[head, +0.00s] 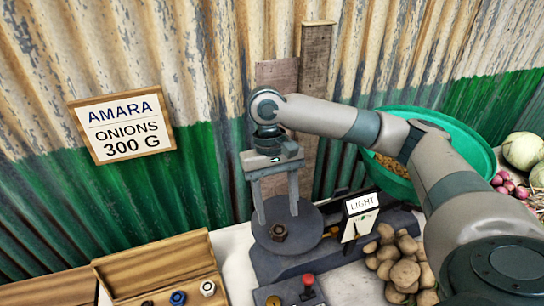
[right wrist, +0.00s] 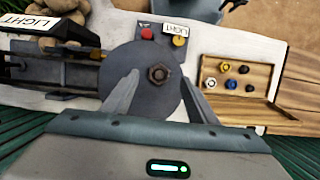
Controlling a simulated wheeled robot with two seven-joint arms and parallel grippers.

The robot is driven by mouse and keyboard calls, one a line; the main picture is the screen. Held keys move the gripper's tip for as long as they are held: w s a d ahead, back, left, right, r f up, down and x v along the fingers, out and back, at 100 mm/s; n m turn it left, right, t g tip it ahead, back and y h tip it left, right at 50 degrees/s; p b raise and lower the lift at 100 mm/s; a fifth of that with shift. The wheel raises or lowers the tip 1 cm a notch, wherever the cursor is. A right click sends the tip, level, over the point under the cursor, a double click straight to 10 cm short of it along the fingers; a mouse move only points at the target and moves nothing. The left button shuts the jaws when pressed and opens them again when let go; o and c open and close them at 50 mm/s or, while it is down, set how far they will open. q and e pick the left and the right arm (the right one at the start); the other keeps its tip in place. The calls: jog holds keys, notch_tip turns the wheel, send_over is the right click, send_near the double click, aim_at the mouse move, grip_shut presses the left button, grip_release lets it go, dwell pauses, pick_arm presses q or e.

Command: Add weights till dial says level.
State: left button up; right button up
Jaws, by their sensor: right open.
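A dark brown hex weight (head: 278,232) sits on the round grey pan (head: 310,236) of the balance; both also show in the right wrist view, the hex weight (right wrist: 158,73) near the middle of the pan (right wrist: 118,70). My right gripper (head: 277,215) is open and empty, pointing down over the pan with its fingers apart around the weight's position. A sign on the dial (head: 362,203) reads LIGHT. The wooden weight box (head: 160,262) holds a white weight (head: 207,288), a blue weight (head: 178,298) and, in the wrist view, a yellow weight (right wrist: 224,67) and dark ones. My left gripper is not in view.
A red button (head: 307,280) and a brass one (head: 273,301) are at the balance's front. Potatoes (head: 398,262) lie right of it; a green basin (head: 450,142) stands behind. A wall sign (head: 122,125) reads AMARA, ONIONS 300 G.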

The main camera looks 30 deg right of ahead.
jog(key=a+v, duration=0.1)
jog(key=v, duration=1.3)
jog(key=shift+d+r, duration=0.35)
jog(key=shift+d, duration=0.1)
